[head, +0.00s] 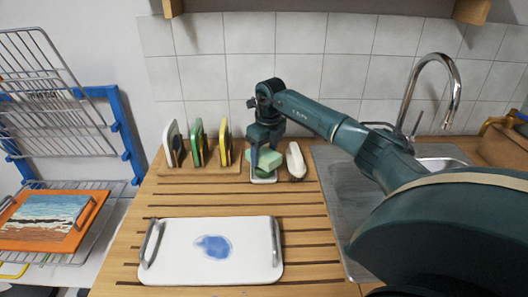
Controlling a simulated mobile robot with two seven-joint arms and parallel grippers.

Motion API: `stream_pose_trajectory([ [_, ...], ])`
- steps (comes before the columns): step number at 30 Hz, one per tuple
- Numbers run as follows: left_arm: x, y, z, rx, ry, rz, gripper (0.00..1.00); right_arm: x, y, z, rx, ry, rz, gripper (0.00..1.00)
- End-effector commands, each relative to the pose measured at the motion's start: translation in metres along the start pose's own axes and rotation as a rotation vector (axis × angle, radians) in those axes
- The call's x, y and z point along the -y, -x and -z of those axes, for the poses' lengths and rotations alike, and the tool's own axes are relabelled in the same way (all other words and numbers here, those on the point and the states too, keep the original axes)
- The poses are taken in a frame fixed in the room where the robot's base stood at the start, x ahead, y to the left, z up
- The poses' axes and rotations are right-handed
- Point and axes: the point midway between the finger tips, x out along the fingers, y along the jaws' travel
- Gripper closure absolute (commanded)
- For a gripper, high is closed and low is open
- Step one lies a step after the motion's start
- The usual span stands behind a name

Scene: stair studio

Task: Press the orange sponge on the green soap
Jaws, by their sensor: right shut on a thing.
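My right gripper (264,158) points down at the back of the wooden counter. Its fingers are shut on a pale green block (269,158). Under the block is a small white dish (264,180) with a green piece (262,173), which looks like the soap, partly hidden by the fingers. The block looks very close to the piece below; I cannot tell whether they touch. I see no orange sponge. My left gripper is not in view.
A white oblong thing (296,160) stands just right of the gripper. White, green and yellow upright pieces (224,143) stand on a board to the left. A white tray (170,264) with a blue stain lies in front. The sink (342,190) and tap (456,88) are right; a wire rack (62,95) is left.

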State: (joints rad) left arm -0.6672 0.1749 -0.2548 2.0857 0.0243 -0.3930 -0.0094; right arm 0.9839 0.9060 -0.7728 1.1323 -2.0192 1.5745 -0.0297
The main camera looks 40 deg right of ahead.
Motion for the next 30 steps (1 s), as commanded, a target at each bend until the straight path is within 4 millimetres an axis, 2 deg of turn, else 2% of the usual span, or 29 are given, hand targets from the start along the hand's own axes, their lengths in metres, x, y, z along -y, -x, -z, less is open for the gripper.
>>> stream_pose_trajectory([
  [3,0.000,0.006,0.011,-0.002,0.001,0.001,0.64,0.001,0.014,-0.002,0.002,-0.001,0.001,0.61],
  [21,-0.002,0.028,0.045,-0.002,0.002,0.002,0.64,0.000,0.063,-0.008,0.005,0.000,0.000,0.61],
  [30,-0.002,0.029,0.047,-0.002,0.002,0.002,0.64,0.000,0.066,-0.008,0.004,0.000,0.000,0.61],
])
